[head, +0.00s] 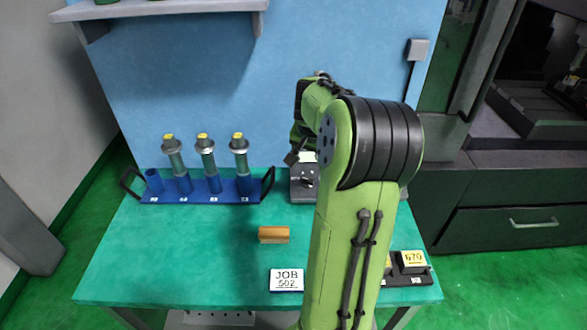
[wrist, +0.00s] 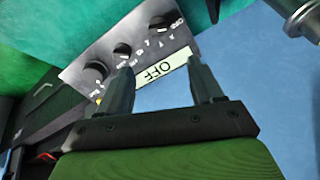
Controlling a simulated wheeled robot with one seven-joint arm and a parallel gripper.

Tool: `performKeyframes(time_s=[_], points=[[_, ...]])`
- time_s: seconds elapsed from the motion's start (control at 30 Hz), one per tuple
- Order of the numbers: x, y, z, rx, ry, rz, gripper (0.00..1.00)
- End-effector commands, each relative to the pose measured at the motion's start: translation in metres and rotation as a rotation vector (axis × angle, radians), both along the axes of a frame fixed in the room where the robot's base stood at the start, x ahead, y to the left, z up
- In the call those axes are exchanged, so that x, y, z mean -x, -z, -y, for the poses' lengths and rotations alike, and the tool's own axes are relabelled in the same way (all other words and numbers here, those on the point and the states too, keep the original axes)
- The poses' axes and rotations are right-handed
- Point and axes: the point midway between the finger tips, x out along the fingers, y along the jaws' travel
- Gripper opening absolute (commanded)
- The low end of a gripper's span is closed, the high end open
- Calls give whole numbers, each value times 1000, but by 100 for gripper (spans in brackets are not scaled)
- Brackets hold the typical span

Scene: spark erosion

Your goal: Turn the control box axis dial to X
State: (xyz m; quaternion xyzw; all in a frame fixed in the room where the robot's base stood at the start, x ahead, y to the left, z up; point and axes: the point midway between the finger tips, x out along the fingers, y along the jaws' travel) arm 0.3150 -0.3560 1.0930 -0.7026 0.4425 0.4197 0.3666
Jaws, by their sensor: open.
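The control box (head: 304,190) is a grey box at the back of the green bench, partly hidden behind my arm in the head view. In the wrist view the control box (wrist: 140,15) shows a grey panel, seen upside down, with a large black knob (wrist: 97,72), a small knob (wrist: 122,50) and another dark knob (wrist: 162,23). Small markings surround the knobs but are too small to read, so I cannot tell which is the axis dial or where it points. A label (wrist: 160,70) reads OFF. My gripper (wrist: 161,62) is open, nothing between its fingers, beside the panel.
A blue rack (head: 215,197) holding several electrode holders stands left of the box. A wooden block (head: 273,234) and a JOB 502 card (head: 286,280) lie in front. A black tray (head: 407,280) with a block marked 670 sits at right. The left front bench is clear.

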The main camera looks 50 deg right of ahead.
Motion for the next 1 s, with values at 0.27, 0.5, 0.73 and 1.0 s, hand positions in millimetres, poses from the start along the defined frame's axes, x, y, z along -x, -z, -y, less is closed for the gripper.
performKeyframes(time_s=[0.27,0.5,0.73,1.0], points=[[-17,63,18,-7,-4,-4,66],[-32,115,37,-5,-4,-3,66],[-39,137,45,-1,-5,-2,66],[-39,137,45,0,-5,-2,61]])
